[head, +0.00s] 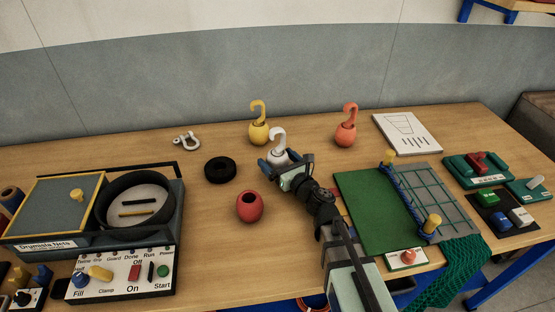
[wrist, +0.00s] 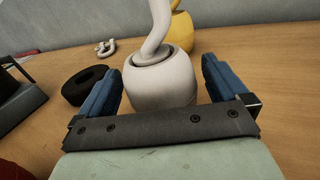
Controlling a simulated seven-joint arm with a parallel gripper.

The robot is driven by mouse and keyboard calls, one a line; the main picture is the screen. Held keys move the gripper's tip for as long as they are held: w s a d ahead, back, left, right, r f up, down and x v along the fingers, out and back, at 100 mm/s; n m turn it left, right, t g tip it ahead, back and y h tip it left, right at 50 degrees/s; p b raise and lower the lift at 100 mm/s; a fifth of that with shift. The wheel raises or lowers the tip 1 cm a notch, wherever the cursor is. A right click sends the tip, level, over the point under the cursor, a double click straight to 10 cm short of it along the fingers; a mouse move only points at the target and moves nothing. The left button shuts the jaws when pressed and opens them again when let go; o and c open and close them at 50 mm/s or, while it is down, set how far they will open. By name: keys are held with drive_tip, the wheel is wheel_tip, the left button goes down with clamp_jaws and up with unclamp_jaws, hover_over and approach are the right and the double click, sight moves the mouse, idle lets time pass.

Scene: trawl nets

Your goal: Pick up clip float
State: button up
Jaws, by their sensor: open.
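Three floats with hooks stand on the wooden table: a white one (head: 278,138), a yellow one (head: 259,131) and an orange one (head: 346,131). My gripper (head: 281,160) is at the white float. In the wrist view, the white float's round body (wrist: 160,86) sits between my two open blue fingers (wrist: 160,80), with a small gap visible on each side. Its hook rises out of the top of that view. The yellow float (wrist: 181,30) is partly hidden behind it. The white float's lower part is hidden by my gripper.
A black ring (head: 220,170) and a metal shackle (head: 186,141) lie to the left. A red hollow float (head: 250,206) stands in front. A green board with netting (head: 365,215) lies right, and a control-panel machine (head: 122,275) stands left. A white sheet (head: 407,132) lies at the back.

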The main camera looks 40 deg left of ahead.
sight(275, 150)
drive_tip(key=shift+x, duration=0.95)
drive_tip(key=shift+c, duration=0.3)
drive_tip(key=c, duration=0.9)
drive_tip(key=shift+c, duration=0.2)
drive_tip(key=shift+r, duration=5)
